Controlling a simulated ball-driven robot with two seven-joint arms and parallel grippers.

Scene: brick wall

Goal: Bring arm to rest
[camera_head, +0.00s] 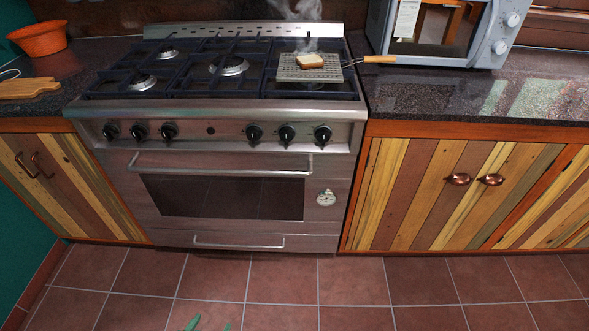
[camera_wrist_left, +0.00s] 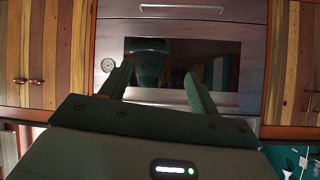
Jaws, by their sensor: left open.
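My left gripper (camera_head: 209,325) shows only as two green fingertips at the bottom edge of the head view, in front of the stove and over the tiled floor. In the left wrist view the left gripper (camera_wrist_left: 158,86) has its two fingers apart with nothing between them, facing the oven door (camera_wrist_left: 180,65). The rest of my left arm is out of the head view. My right gripper is not in view.
A stove (camera_head: 230,185) stands ahead. A slice of bread (camera_head: 309,61) lies on a wire grill (camera_head: 296,75) over the right rear burner, smoking. A microwave (camera_head: 487,50) stands on the right counter (camera_head: 450,95). The tiled floor (camera_head: 290,280) in front is clear.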

